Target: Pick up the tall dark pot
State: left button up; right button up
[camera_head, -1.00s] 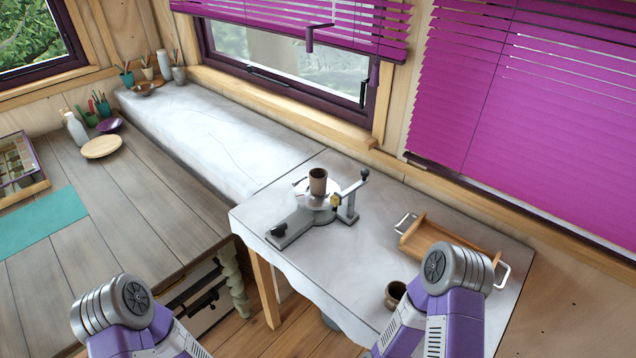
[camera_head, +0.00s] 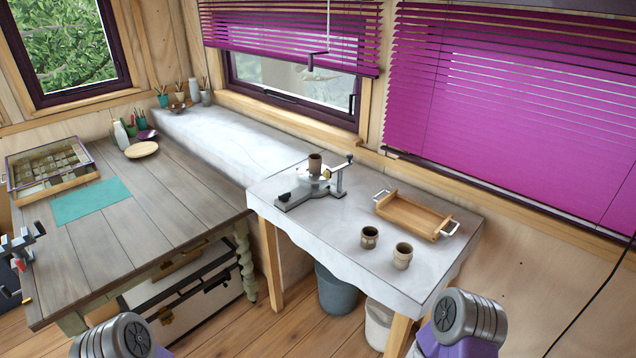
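A brown-grey pot (camera_head: 315,164) stands upright on the round plate of a small metal device on the white-topped table. A short dark pot (camera_head: 370,238) stands upright near the table's front, with its opening showing. A lighter tan-grey pot (camera_head: 402,256) stands just right of it. I cannot tell surely from this distance which one is the tall dark pot. Only purple and silver links of my arms show at the bottom edge. Both of my grippers are out of the picture, and nothing touches the pots.
A wooden tray (camera_head: 413,214) with metal handles lies behind the two front pots. The metal device (camera_head: 298,198) takes up the table's left part. A grey bin (camera_head: 337,290) and a white bin (camera_head: 379,322) stand under the table. A plank-topped table (camera_head: 190,215) is on the left.

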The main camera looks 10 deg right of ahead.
aim_at(315, 164)
jog(key=u, duration=1)
jog(key=i, duration=1.05)
